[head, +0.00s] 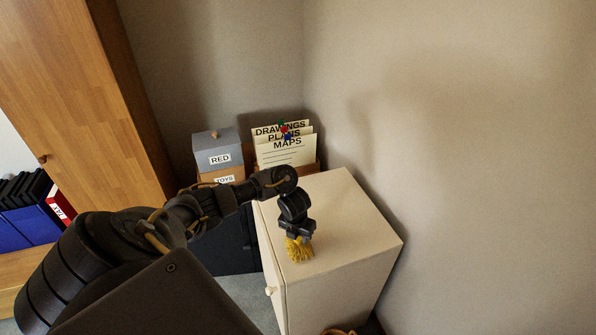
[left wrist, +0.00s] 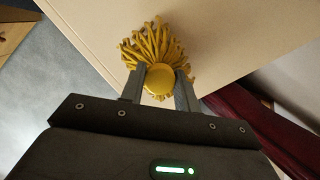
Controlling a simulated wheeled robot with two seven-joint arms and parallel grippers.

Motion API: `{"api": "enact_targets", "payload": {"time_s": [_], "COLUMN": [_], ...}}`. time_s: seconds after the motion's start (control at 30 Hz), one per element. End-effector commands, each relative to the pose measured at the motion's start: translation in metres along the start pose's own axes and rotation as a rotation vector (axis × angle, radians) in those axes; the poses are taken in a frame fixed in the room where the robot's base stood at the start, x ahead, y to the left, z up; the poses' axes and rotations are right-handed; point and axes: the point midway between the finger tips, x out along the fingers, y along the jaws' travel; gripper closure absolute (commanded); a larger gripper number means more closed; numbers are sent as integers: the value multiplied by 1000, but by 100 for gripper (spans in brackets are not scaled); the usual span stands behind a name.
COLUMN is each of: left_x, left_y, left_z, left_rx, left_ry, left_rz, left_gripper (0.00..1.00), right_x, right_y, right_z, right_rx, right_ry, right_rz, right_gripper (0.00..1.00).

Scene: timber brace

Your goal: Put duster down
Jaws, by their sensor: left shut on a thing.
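The duster (head: 299,251) is a bundle of yellow strands. My left gripper (head: 297,235) is shut on it, over the cream top of a small cabinet (head: 350,215), near its left front edge. In the left wrist view the duster (left wrist: 158,62) shows between the two grey fingers (left wrist: 159,88), with its round yellow end toward the camera and strands fanned out against the cream top (left wrist: 235,30). I cannot tell whether the strands touch the top. My right gripper is not in view.
Most of the cabinet top is bare. A wall stands close on its right. A tall wooden cupboard (head: 85,90) stands at the left.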

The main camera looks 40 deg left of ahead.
Motion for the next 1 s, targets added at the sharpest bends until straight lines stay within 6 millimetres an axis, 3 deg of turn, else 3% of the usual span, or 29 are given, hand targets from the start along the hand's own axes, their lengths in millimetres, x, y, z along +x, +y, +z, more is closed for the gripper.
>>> {"api": "enact_targets", "payload": {"time_s": [0.1, 0.33, 0.37, 0.53, 0.9, 1.0], "left_x": [12, 15, 15, 15, 22, 2], "left_y": [2, 2, 2, 2, 2, 1], "left_z": [-3, -3, -3, -3, -4, -2], "left_rx": [-2, 1, 1, 1, -1, 3], "left_ry": [1, 0, 0, 0, 0, -5], "left_rz": [3, 4, 4, 4, 3, 1], "left_gripper": [87, 87, 67, 47, 47, 47], "right_x": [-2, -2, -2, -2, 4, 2], "right_y": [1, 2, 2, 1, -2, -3], "right_z": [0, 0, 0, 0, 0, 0], "right_rx": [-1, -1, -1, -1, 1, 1], "right_ry": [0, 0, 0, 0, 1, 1], "right_rz": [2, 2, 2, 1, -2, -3], "right_gripper": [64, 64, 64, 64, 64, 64]}}
